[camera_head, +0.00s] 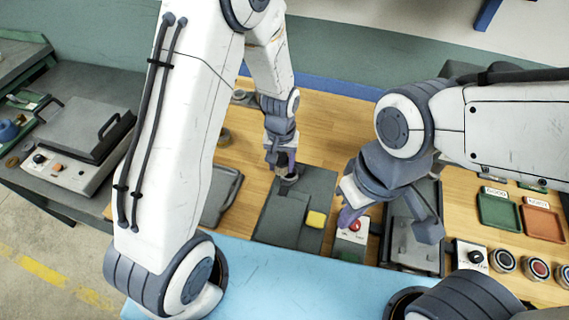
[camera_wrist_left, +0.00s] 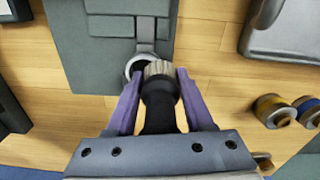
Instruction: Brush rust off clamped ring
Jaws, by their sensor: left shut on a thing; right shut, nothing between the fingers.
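My left gripper (camera_wrist_left: 156,82) is shut on a brush (camera_wrist_left: 160,88) with a dark handle and pale ribbed bristles. A pale metal ring (camera_wrist_left: 131,64) shows at the edge of the clamp (camera_wrist_left: 115,28) on a grey plate. The bristles overlap the ring's right side in the left wrist view; I cannot tell whether they touch. In the head view my left gripper (camera_head: 283,164) is over the far end of the grey plate (camera_head: 320,183), and the ring is hard to make out there. My right gripper (camera_head: 347,217) is shut and empty near the red-button box.
Green (camera_head: 499,211) and orange (camera_head: 543,223) trays and a knob box (camera_head: 470,257) are at the right. Small cylinders (camera_wrist_left: 272,110) lie right of the brush.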

